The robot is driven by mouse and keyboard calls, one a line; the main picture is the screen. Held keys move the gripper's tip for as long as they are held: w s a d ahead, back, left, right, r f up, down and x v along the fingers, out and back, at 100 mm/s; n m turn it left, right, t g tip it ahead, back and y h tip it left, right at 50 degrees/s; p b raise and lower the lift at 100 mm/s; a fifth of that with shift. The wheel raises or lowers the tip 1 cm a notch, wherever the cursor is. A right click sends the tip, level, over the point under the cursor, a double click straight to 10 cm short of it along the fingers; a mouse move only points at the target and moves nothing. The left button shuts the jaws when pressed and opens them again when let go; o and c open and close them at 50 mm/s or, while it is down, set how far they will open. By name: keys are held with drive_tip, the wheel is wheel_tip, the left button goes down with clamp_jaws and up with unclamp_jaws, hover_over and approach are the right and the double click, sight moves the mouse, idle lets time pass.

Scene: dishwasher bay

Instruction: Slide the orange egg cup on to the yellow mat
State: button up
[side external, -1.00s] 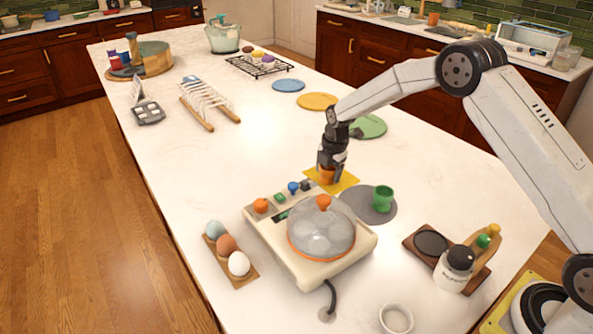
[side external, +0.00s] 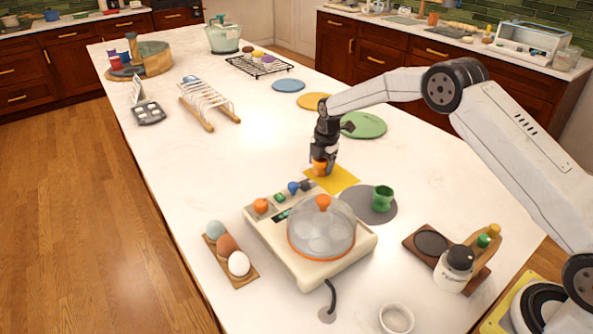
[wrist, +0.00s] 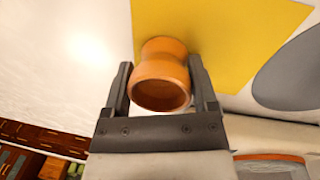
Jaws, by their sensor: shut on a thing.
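The orange egg cup (side external: 320,168) is at the upper-left edge of the yellow mat (side external: 343,180) in the side view. My gripper (side external: 322,160) is shut on it from above, a finger on each side. In the wrist view the egg cup (wrist: 161,75) sits between the two fingers (wrist: 161,90), its round opening facing the camera. Its far end overlaps the left edge of the yellow mat (wrist: 215,35) there. I cannot tell whether its base touches the mat or the counter.
A grey round mat (side external: 360,212) with a green egg cup (side external: 383,197) lies to the right. The egg cooker (side external: 270,230) with a clear lid stands close in front. A green round mat (side external: 365,125) lies behind. The white counter left of the mat is clear.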

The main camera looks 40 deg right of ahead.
drive_tip(key=o, duration=1.2)
drive_tip(key=shift+f, duration=0.2)
drive_tip(key=shift+c, duration=0.2)
drive_tip(key=shift+r, duration=0.15)
drive_tip(key=shift+s+d+r, duration=0.1)
drive_tip(key=shift+s+r, duration=0.1)
drive_tip(key=shift+r, duration=1.05)
drive_tip(key=shift+s+a+r, duration=0.1)
drive_tip(key=shift+s+r, duration=0.05)
drive_tip(key=shift+r, duration=1.15)
drive_tip(key=shift+s+d+r, duration=0.1)
drive_tip(key=shift+s+r, duration=0.1)
drive_tip(key=shift+r, duration=1.05)
drive_tip(key=shift+s+a+r+m, duration=0.2)
drive_tip(key=shift+s+r+m, duration=0.05)
drive_tip(key=shift+s+m, duration=0.35)
drive_tip(key=s+a+m, duration=0.2)
drive_tip(key=s+m, duration=0.7)
drive_tip(key=s, duration=0.6)
drive_tip(key=s+a+m+t, duration=0.1)
drive_tip(key=s+a+m, duration=0.1)
drive_tip(key=s+m, duration=0.8)
drive_tip(key=s, duration=0.6)
drive_tip(key=shift+a+r, duration=0.15)
drive_tip(key=shift+r, duration=0.1)
